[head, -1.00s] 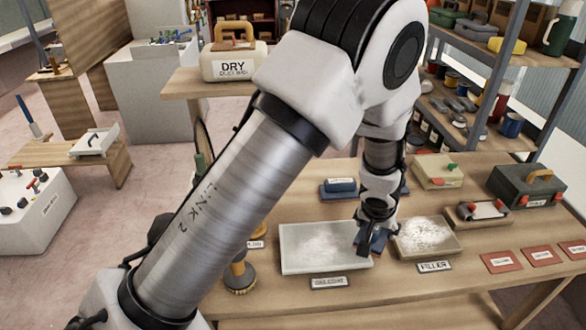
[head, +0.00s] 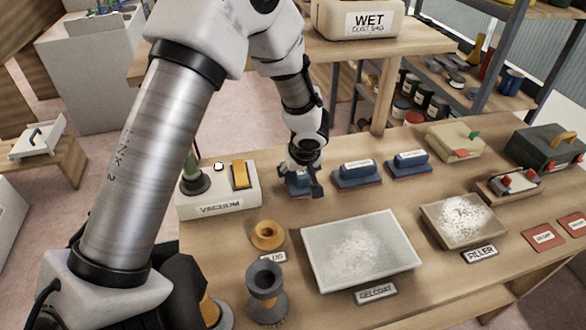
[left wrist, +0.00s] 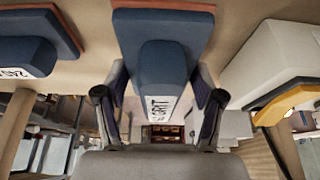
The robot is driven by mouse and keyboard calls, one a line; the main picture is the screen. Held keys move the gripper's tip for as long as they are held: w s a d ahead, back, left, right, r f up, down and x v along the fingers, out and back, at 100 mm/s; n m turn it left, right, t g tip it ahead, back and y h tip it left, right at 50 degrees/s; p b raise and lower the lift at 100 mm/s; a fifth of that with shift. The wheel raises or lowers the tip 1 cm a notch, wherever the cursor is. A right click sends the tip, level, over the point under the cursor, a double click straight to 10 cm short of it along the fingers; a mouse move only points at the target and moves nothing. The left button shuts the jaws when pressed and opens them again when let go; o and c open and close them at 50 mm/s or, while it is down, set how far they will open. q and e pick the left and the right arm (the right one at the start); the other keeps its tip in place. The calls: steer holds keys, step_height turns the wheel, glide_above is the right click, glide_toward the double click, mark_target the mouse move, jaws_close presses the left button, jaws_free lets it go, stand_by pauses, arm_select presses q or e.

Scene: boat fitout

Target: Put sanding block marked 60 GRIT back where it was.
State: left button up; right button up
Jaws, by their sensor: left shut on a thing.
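My left gripper (head: 304,184) is shut on a blue sanding block (head: 295,187) with a reddish base. It is at the left end of a row of blocks, beside the vacuum. In the left wrist view the held block (left wrist: 162,78) sits between the fingers; its label shows "GRIT", the number being hard to read. I cannot tell whether its base touches the bench. A middle block (head: 357,176) and a right block (head: 408,165) stand on the bench to its right. The neighbouring block in the left wrist view (left wrist: 28,50) reads 240. My right gripper is not in view.
The vacuum (head: 218,197) is close on the left. The gelcoat tray (head: 318,270) and filler tray (head: 436,228) lie in front. A yellow ring-shaped part (head: 267,235) and a grey cup-shaped part (head: 265,283) stand front left. A shelf with the WET dust bag (head: 365,18) is behind.

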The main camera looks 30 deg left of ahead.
arm_select(q)
step_height(320, 180, down, 2)
steer(key=shift+s+d+f+b, duration=0.15)
steer(key=shift+f+b, duration=0.05)
steer(key=shift+b, duration=0.5)
steer(key=shift+d+f, duration=0.2)
steer(key=shift+f, duration=0.05)
steer(key=shift+a, duration=0.1)
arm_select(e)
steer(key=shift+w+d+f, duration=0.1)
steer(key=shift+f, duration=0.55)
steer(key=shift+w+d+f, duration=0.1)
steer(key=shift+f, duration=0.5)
arm_select(q)
steer(key=shift+f+b, duration=0.1)
steer(key=shift+b, duration=0.3)
steer(key=o, duration=1.3)
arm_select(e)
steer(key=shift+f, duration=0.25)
